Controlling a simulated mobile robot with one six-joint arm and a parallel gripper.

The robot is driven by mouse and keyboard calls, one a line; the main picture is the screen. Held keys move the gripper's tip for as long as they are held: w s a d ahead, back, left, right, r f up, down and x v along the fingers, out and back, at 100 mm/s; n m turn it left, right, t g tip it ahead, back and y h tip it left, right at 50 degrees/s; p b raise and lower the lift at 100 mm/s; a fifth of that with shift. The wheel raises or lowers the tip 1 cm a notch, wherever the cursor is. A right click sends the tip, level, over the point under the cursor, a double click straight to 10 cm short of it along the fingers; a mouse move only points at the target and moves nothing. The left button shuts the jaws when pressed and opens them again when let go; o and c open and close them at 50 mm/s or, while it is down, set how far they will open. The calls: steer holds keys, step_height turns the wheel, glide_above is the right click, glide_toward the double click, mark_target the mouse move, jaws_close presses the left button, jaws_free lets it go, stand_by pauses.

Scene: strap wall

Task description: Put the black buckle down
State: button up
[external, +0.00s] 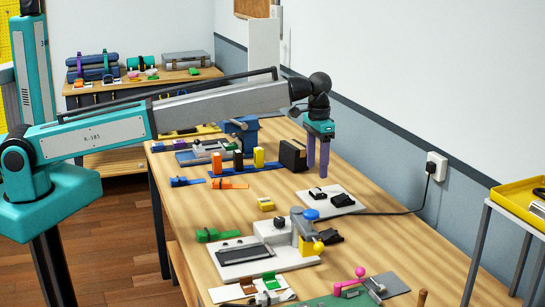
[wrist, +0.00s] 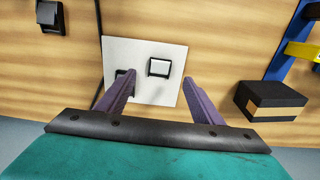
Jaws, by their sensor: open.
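A white plate (external: 333,208) lies on the wooden table, with two small black buckle-like pieces on it, a left one (external: 318,194) and a right one (external: 342,200). My gripper (external: 317,172) hangs with its purple fingers pointing down, above the plate's far side. In the wrist view my gripper (wrist: 158,80) is open and nothing is held between the fingers. One black piece with a pale top (wrist: 159,67) shows between the fingertips; the other (wrist: 125,84) is partly hidden by the left finger. I cannot tell which is the task's buckle.
A black box with a tan band (wrist: 273,100) stands close to the right finger; it also shows in the external view (external: 293,155). Another black piece (wrist: 50,16) and a dark cable lie left. A grey-and-white fixture (external: 262,248) stands nearer the camera. Bare wood surrounds the plate.

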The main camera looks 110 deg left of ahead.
steer(key=shift+r+b, duration=0.35)
steer(key=shift+r, duration=1.85)
